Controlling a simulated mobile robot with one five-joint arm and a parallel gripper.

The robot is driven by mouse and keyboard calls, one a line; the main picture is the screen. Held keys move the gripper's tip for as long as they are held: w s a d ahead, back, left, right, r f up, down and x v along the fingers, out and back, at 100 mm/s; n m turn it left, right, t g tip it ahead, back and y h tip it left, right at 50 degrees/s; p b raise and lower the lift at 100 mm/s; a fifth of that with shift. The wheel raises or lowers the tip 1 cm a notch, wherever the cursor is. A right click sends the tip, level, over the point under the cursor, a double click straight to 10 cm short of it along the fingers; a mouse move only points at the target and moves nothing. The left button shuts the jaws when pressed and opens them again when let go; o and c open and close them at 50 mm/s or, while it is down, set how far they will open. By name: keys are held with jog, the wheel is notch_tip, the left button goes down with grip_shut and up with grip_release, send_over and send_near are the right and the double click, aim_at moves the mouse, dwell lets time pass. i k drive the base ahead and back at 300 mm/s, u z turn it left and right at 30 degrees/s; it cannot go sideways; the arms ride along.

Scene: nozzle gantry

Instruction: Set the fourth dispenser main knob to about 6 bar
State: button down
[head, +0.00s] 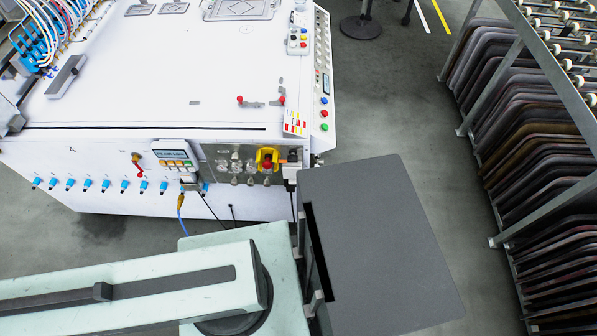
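A white gantry machine (160,75) fills the upper left of the head view. A row of several small blue-tipped fittings or knobs (104,185) runs along its front face. Several blue parts with hoses (30,45) sit at its upper left corner. I cannot tell which part is the fourth dispenser's main knob, and no pressure reading is legible. My arm's pale green links cross the bottom left, in front of the machine. My gripper is not in view.
The front face carries a small button panel (173,158), a red valve handle (137,162) and a yellow-backed red switch (267,161). A blue cable (181,208) hangs below. A rack of dark curved sheets (535,150) stands right.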

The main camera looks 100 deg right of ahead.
aim_at(235, 155)
jog(key=z, duration=2.45)
jog(key=k, duration=0.4)
jog(key=z, duration=0.6)
jog(key=i, duration=0.5)
jog(key=u, duration=0.1)
